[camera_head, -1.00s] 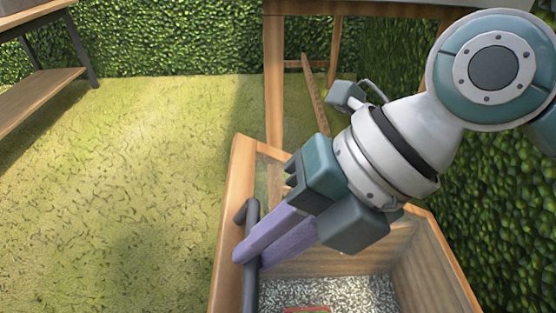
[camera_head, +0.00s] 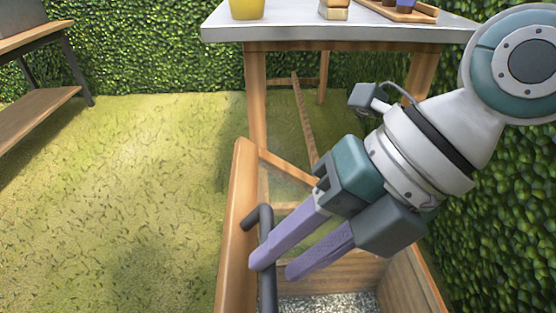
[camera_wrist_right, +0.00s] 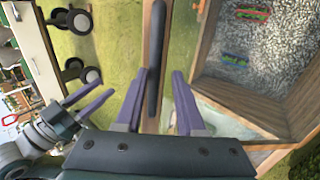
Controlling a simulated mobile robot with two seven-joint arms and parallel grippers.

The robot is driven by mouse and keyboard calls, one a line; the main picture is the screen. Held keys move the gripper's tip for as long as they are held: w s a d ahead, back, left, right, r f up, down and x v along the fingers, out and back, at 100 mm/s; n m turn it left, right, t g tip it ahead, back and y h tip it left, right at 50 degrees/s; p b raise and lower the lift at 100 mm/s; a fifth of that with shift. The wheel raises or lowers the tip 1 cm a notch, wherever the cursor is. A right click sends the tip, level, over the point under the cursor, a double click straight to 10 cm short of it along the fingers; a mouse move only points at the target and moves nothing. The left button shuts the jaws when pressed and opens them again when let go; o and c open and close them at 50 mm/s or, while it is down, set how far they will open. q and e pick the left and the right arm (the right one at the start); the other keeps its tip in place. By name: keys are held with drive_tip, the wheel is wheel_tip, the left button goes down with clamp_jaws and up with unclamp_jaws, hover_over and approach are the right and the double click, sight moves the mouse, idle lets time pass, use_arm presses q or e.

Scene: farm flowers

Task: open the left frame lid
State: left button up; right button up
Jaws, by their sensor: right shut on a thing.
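The wood-edged left frame lid (camera_head: 236,200) stands raised at a steep tilt, with glass beside its edge. Its dark bar handle (camera_head: 267,265) runs along the wooden edge and also shows in the right wrist view (camera_wrist_right: 155,60). My right gripper (camera_head: 272,268) is shut on this handle, its purple fingers on either side of the bar. The wooden box (camera_head: 430,285) below is partly uncovered. My left gripper (camera_wrist_right: 100,90) shows only at the left of the right wrist view, open and empty, away from the lid.
A light-topped table (camera_head: 330,28) stands behind, with a yellow pot (camera_head: 246,9) and a wooden tray (camera_head: 405,12). A wooden bench (camera_head: 38,108) is at left. Grass (camera_head: 130,200) left of the box is clear. A hedge (camera_head: 510,210) is close on the right.

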drive_tip(key=o, duration=0.3)
drive_tip(key=shift+d, duration=0.25)
drive_tip(key=p+v, duration=0.3)
drive_tip(key=v, duration=0.7)
drive_tip(key=shift+a, duration=0.1)
